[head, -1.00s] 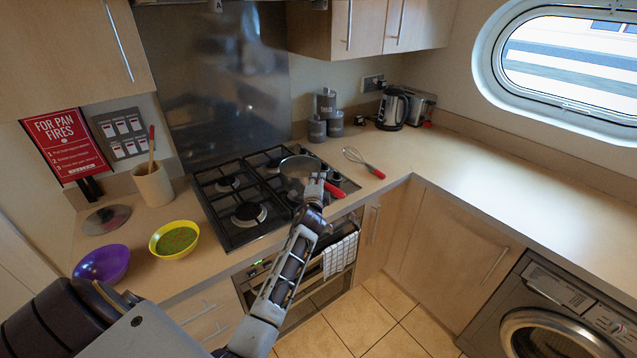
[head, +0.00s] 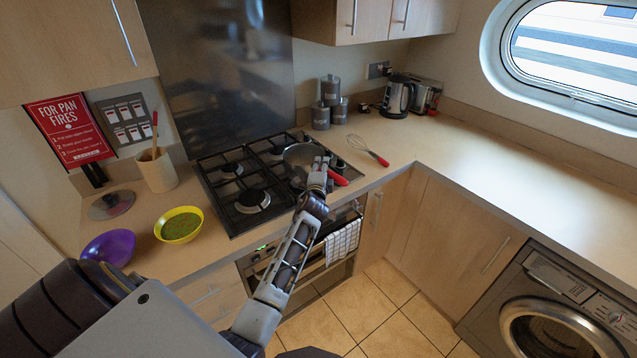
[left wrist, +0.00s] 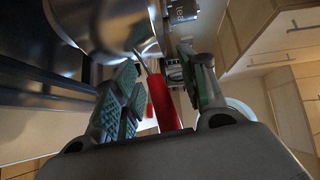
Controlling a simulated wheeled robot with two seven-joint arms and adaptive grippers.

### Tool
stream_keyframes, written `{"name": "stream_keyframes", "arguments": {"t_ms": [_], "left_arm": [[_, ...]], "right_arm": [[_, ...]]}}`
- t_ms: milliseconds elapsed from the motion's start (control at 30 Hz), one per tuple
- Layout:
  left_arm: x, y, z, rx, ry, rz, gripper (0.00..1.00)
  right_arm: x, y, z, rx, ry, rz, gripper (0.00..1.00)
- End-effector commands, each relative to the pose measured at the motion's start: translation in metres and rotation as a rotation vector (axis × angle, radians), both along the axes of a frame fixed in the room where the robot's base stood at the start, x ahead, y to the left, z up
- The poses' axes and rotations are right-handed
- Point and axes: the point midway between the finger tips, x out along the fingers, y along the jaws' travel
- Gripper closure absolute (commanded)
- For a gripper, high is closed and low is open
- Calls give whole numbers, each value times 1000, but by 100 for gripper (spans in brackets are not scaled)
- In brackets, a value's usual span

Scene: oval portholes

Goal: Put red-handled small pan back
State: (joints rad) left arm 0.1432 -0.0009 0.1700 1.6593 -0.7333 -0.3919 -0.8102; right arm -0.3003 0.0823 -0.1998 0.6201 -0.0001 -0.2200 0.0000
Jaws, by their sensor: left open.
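The small pan (head: 299,154) with a red handle (head: 338,179) sits on the right side of the gas hob (head: 232,215). Its handle points toward the front right. My left gripper (head: 319,172) is open over the near side of the pan, close to the handle. In the left wrist view the red handle (left wrist: 165,103) shows between the two open fingers, with the pan's metal body (left wrist: 105,25) beyond at upper left. I cannot tell whether a finger touches the handle. My right gripper is not in view.
A whisk (head: 367,150) with a red handle lies right of the hob. Grey canisters (head: 321,115) and a kettle (head: 397,97) stand behind. A yellow bowl (head: 179,225), a purple bowl (head: 108,247), a lid (head: 110,205) and a utensil pot (head: 157,171) are at left. The right counter is clear.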

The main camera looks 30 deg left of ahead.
Motion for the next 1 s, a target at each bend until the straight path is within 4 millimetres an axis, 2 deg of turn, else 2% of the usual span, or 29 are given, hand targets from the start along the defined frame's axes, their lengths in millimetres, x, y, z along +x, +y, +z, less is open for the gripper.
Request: {"name": "stream_keyframes", "arguments": {"t_ms": [167,1000], "left_arm": [[-7,-3,4,0,0,0,58],[-82,-37,9,0,1,0,58]], "right_arm": [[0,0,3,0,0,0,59],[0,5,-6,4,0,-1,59]]}}
